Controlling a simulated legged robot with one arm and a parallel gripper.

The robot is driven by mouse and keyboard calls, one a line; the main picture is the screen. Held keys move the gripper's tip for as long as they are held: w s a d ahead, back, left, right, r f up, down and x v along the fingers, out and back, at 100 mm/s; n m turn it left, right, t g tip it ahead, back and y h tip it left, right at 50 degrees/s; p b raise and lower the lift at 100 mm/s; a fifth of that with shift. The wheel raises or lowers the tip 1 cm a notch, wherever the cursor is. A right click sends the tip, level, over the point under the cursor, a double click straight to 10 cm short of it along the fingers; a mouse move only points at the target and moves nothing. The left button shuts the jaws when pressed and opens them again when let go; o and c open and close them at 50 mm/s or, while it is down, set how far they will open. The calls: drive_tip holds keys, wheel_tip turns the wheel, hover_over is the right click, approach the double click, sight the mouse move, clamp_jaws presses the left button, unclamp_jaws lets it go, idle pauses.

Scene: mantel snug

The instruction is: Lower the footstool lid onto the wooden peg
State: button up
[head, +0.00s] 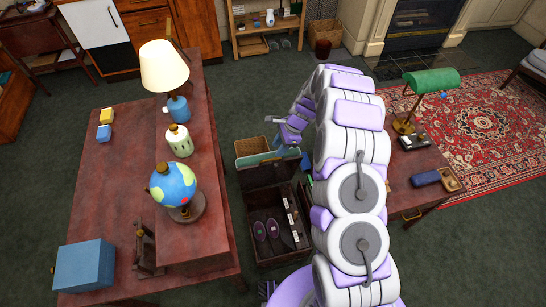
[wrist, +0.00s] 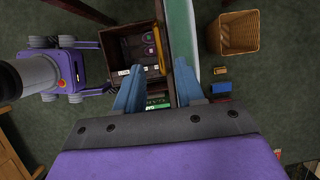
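The footstool (head: 250,211) is a dark wooden box standing open on the floor, with dark shoes inside; it also shows in the wrist view (wrist: 109,45). Its lid (head: 268,176) is raised at the far side, with a teal cushion on its outer face. In the wrist view the lid (wrist: 187,30) is seen nearly edge-on. My gripper (wrist: 160,66) has its two blue fingers apart, near the lid's edge. A gap shows between the left finger and the lid. Whether the right finger touches the cushion I cannot tell.
A wicker basket (wrist: 238,33) stands just beyond the lid. Books (wrist: 156,105) lie by the footstool. A long desk (head: 90,206) with a globe (head: 173,186) and lamp (head: 164,66) stands left. A smaller table (head: 414,164) with a green lamp (head: 431,82) stands right of my arm.

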sight(275, 159)
drive_tip(key=x, duration=0.4)
drive_tip(key=shift+f+b, duration=0.35)
drive_tip(key=shift+b, duration=0.05)
drive_tip(key=shift+x, duration=0.8)
drive_tip(key=shift+a, duration=0.1)
clamp_jaws()
